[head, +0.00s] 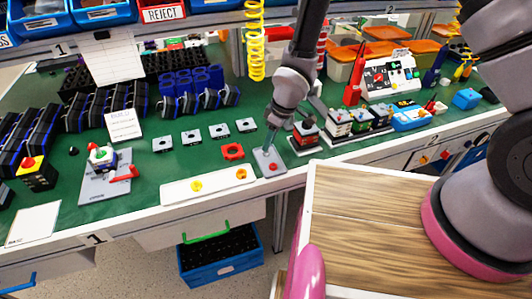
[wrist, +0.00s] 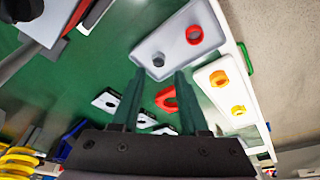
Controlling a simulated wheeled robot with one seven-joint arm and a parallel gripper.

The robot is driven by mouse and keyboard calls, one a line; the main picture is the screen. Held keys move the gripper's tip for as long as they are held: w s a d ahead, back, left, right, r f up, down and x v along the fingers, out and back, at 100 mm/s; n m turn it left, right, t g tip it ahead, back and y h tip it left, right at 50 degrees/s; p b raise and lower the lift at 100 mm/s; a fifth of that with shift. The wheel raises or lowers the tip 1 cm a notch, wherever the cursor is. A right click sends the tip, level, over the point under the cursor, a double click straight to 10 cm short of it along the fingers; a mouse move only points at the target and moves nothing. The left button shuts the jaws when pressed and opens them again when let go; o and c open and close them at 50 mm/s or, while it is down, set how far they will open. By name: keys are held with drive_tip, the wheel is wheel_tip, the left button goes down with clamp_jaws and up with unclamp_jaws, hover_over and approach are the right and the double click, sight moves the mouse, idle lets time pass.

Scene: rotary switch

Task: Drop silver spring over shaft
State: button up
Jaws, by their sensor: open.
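My gripper (wrist: 159,72) is open, its two green fingers apart and pointing at a light grey plate (wrist: 172,40). In the head view the gripper (head: 269,149) is over the same plate (head: 262,166). A small dark grey round part (wrist: 158,60) shows at the plate's near end, between the fingertips in the wrist view. I cannot tell whether it is the silver spring, the shaft, or both. A red ring (wrist: 195,35) lies at the plate's other end; it also shows in the head view (head: 273,167). Nothing is clearly gripped.
A red square part (head: 233,151) lies left of the plate. A white tray (head: 218,184) with yellow round parts lies along the front edge. Several square plates with dark centres (head: 191,137) lie behind. Small assembled units (head: 338,125) stand to the right.

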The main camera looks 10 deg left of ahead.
sight(268, 155)
drive_tip(key=x, duration=0.4)
drive_tip(key=shift+d+f, duration=0.2)
drive_tip(key=shift+f, duration=0.05)
clamp_jaws()
